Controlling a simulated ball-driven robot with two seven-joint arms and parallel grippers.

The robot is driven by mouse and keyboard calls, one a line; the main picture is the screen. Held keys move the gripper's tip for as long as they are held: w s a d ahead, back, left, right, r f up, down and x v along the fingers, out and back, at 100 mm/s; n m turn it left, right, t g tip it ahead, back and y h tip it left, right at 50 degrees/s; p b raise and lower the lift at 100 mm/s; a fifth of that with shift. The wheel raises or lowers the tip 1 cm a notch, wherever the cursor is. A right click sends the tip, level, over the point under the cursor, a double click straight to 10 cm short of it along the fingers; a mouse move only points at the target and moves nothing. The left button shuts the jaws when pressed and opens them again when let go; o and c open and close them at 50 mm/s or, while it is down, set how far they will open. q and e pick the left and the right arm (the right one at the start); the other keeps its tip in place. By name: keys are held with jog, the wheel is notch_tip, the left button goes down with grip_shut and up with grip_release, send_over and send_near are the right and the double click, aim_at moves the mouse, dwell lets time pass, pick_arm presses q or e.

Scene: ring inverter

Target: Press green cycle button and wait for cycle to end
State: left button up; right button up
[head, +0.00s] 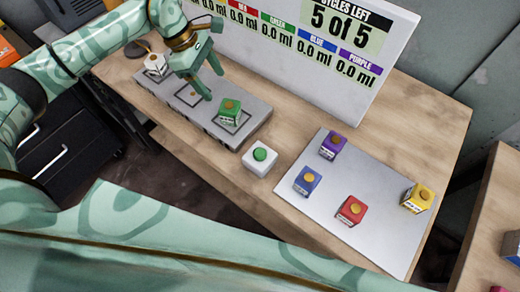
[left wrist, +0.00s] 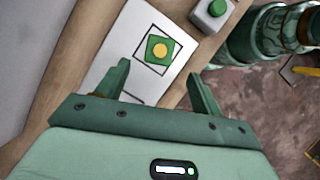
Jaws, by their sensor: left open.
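The green cycle button (head: 260,154) sits on top of a white box (head: 260,162) near the front edge of the table. It also shows at the top of the left wrist view (left wrist: 217,8). My left gripper (head: 207,91) is open and empty above the grey platform, to the left of the button and apart from it. In the left wrist view my left gripper (left wrist: 158,85) shows two spread fingers with nothing between them. A green box with a yellow knob (head: 229,110) stands in a marked square on the platform. My right gripper is not in view.
The grey platform (head: 255,127) also holds a white box (head: 156,65). A light mat (head: 313,218) carries purple (head: 333,145), blue (head: 308,180), red (head: 351,210) and yellow (head: 417,198) boxes. A display board (head: 340,30) behind reads "5 of 5" cycles left, with several 0.0 ml values.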

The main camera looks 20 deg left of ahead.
pick_arm(q)
grip_shut()
dwell(1.5)
